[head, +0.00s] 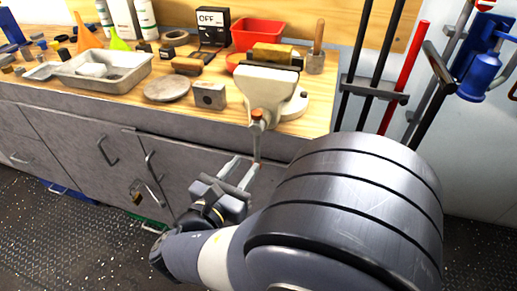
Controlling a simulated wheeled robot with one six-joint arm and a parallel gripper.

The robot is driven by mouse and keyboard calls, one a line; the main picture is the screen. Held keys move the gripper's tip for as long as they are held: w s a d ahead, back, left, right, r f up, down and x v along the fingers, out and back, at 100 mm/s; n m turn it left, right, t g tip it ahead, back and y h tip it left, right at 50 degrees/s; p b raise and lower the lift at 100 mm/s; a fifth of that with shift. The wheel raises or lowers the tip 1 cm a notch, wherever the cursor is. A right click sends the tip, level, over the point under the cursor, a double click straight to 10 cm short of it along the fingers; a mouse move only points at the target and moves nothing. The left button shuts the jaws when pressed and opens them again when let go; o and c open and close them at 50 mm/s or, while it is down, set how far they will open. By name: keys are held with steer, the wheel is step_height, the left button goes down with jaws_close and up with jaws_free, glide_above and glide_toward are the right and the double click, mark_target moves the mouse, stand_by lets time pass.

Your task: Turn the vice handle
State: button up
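The vice (268,92) is a cream-coloured bench vice mounted at the front edge of the wooden workbench. Its handle (256,140) is a thin bar hanging roughly upright below the vice screw, in front of the cabinet. My gripper (242,172) is just below and beside the handle, with two pale fingers pointing up and away from me. The fingers look apart, with the lower end of the handle close to their tips. I cannot tell whether the handle lies between them or touches them. My arm fills the lower right and hides part of the cabinet.
The workbench (120,104) holds a metal tray (103,75), a round grey disc (167,88), a metal block (209,95) and a red bin (258,32). Long-handled tools (400,80) stand right of the bench. A padlock (137,197) hangs on the cabinet.

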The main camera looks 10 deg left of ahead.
mark_target(255, 152)
steer(key=x, duration=0.7)
steer(key=shift+b, duration=0.4)
jaws_close()
